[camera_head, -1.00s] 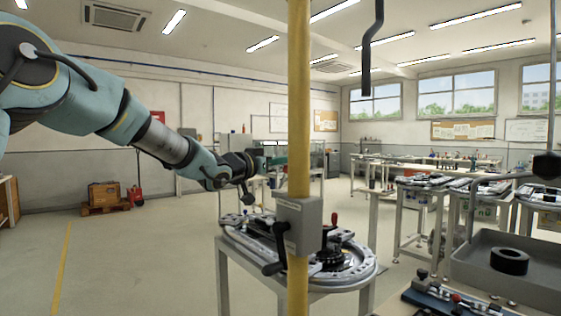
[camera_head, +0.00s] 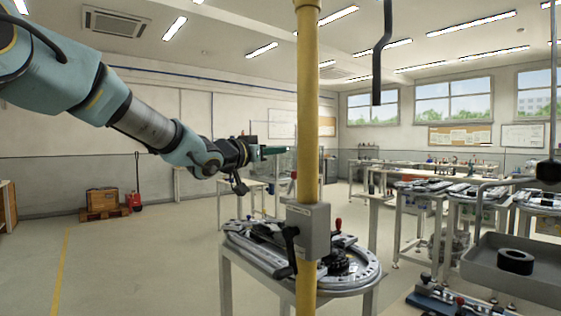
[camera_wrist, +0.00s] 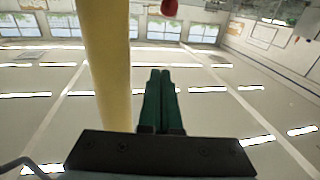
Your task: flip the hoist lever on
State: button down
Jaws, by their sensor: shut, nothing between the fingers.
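The hoist lever is a black handle (camera_head: 290,246) on the left side of a grey box (camera_head: 314,236), which is fixed to a yellow post (camera_head: 307,120). In the head view the handle slants downward, its lower end below the box. My gripper (camera_head: 272,151) has green fingers and is in the air to the left of the post, well above the box and apart from the handle. In the wrist view the green fingers (camera_wrist: 160,100) are together and empty, with the yellow post (camera_wrist: 108,60) to their left. The handle does not show there.
A round track table (camera_head: 365,283) stands behind the post. A grey tray (camera_head: 520,275) with a black ring (camera_head: 515,261) is at the right. A dark bent bar (camera_head: 378,60) hangs at upper right of the post. A red thing (camera_wrist: 169,8) shows at the wrist view's top.

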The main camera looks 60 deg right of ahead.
jog(key=a+r, duration=0.4)
jog(key=a, duration=0.1)
jog(key=shift+w+b, duration=0.15)
jog(key=shift+b, duration=0.25)
jog(key=shift+a, duration=0.1)
